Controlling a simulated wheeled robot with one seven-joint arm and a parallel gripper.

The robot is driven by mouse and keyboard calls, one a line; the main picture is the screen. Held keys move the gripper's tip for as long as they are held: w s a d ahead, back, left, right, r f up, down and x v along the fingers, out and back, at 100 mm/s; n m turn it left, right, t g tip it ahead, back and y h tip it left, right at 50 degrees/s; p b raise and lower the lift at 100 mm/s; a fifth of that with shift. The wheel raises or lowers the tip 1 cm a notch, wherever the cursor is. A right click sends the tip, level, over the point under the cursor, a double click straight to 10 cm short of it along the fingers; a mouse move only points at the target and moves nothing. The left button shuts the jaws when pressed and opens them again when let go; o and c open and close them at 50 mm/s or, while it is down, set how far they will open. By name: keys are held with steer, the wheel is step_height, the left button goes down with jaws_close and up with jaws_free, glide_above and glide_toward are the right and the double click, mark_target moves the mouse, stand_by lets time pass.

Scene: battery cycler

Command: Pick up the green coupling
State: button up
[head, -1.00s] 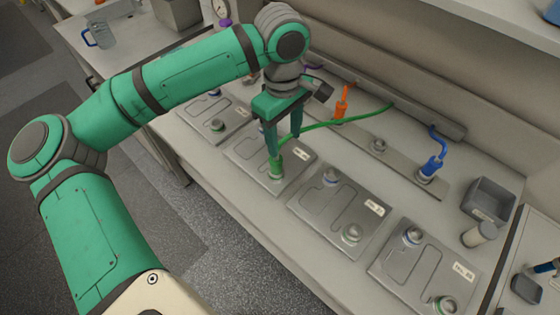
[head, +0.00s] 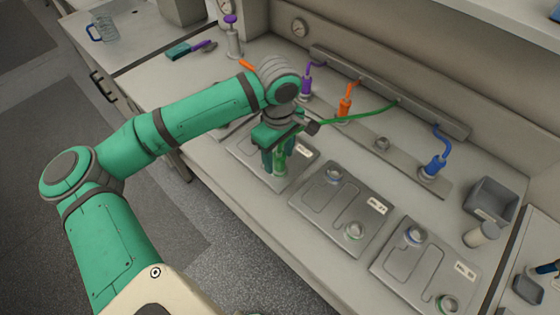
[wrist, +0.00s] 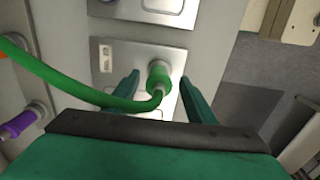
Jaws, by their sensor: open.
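The green coupling (wrist: 158,76) is a short green cylinder at the end of a green hose (wrist: 60,75). In the wrist view it stands on a fitting of a grey battery plate (wrist: 104,66). My gripper (wrist: 163,88) is open, with one finger on each side of the coupling and visible gaps to both. In the head view my gripper (head: 276,168) is low over the same plate (head: 248,160), and the coupling (head: 280,160) shows partly between the fingers. The rest of the coupling is hidden there by the gripper.
An orange connector (head: 345,103), a blue connector (head: 434,165) and a purple connector (head: 306,85) stand along the rear strip. More grey plates (head: 330,230) lie to the right. A grey bin (head: 490,200) and a small jar (head: 480,235) stand at the right. The green hose runs to the rear rail (head: 400,98).

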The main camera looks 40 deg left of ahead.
steer(key=shift+f, duration=0.3)
steer(key=c, duration=1.2)
steer(key=shift+c, duration=0.2)
steer(key=shift+r, duration=0.1)
steer(key=shift+r, duration=0.45)
step_height(320, 180, up, 2)
steer(key=shift+r, duration=0.1)
steer(key=s+d+r, duration=0.2)
steer(key=s+r, duration=0.3)
steer(key=s, duration=0.1)
steer(key=s+d+r, duration=0.3)
steer(key=s+r, duration=0.1)
steer(key=s, duration=0.2)
steer(key=shift+s+d+r, duration=0.3)
steer(key=shift+s+r, duration=0.05)
steer(key=shift+s, duration=0.05)
